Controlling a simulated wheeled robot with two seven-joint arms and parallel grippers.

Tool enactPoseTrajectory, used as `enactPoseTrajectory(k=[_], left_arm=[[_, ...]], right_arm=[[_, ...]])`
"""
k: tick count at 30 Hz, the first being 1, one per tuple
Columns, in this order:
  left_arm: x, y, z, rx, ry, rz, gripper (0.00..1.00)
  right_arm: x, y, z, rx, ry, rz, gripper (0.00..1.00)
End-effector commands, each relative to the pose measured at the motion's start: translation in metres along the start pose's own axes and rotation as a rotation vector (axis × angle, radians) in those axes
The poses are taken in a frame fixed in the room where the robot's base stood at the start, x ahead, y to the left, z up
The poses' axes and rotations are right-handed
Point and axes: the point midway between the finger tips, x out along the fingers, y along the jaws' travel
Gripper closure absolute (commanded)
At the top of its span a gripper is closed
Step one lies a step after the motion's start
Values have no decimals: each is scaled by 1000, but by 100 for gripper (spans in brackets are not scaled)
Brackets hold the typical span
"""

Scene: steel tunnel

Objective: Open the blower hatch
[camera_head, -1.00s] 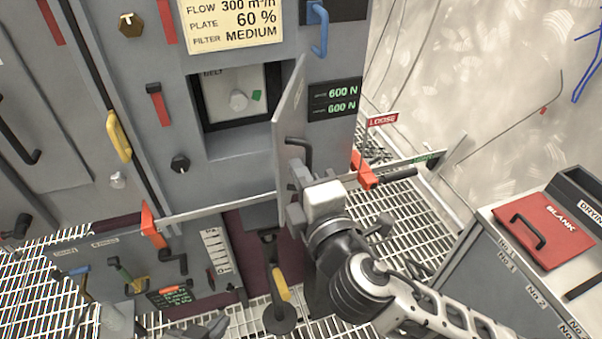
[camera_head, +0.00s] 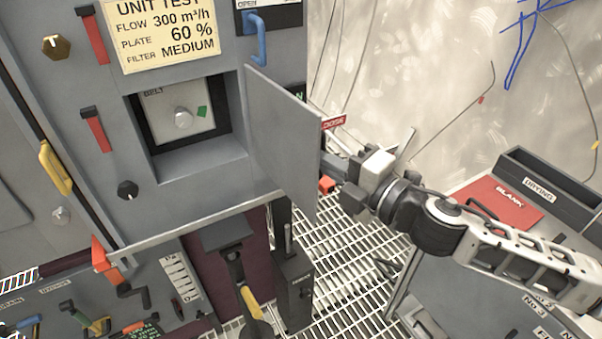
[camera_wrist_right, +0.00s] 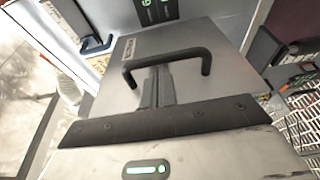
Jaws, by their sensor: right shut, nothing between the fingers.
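The blower hatch (camera_head: 284,140) is a flat grey door standing well open, swung out to the right from a recess (camera_head: 190,160) in the grey cabinet. My left gripper is not in view.
A blue handle (camera_head: 260,40) sits above the hatch. A bench with a red BLANK plate (camera_head: 500,203) stands at the right, near my right arm. Grated floor (camera_head: 350,260) lies between.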

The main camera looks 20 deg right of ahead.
Motion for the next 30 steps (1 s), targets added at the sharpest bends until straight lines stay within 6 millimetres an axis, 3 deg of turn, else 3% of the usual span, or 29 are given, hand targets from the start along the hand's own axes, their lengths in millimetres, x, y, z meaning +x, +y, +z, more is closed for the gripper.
enactPoseTrajectory(k=[9, 30], left_arm=[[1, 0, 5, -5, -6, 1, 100], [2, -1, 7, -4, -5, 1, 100]], right_arm=[[0, -1, 22, 0, 0, -1, 100], [-4, -2, 27, -2, 10, -1, 100]])
